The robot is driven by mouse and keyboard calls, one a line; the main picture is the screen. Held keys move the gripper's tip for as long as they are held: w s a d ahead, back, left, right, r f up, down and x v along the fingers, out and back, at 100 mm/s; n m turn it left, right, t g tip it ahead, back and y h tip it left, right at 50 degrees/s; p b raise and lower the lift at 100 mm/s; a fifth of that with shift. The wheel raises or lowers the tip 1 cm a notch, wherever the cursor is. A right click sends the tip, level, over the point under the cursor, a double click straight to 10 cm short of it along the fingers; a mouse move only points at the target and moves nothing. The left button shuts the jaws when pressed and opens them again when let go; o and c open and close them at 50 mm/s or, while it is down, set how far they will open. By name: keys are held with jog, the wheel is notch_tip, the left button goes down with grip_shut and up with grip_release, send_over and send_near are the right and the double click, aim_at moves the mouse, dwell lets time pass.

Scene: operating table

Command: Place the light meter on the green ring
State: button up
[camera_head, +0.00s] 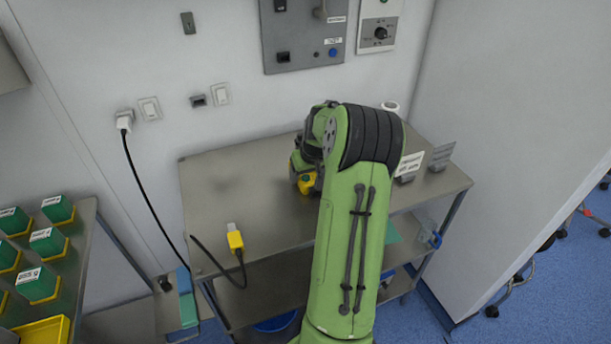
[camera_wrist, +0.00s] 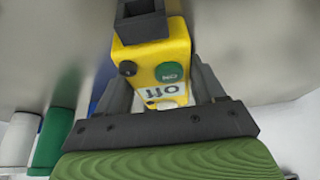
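The light meter, a yellow box with a green button, a dark knob and a white label, is large in the wrist view (camera_wrist: 150,62). A dark block sits at its far end. In the head view, a yellow part of it (camera_head: 306,183) shows beside my gripper, over the steel table (camera_head: 240,185). My gripper (camera_wrist: 160,70) has one dark finger on each side of the meter. Whether the fingers press on it or stand slightly apart is unclear. My green arm hides much of the table. I cannot make out the green ring for sure; a green cylindrical shape (camera_wrist: 53,140) shows at the wrist view's left.
A yellow connector (camera_head: 235,241) with a black cable lies near the table's front left. A white cylinder (camera_head: 390,108) and small sign cards (camera_head: 411,164) stand at the right. Green boxes (camera_head: 47,242) fill a left side rack. The table's left half is mostly clear.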

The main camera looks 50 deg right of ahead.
jog(key=c, duration=0.7)
jog(key=shift+o, duration=0.2)
notch_tip(320, 180, up, 10)
jog(key=p, duration=0.3)
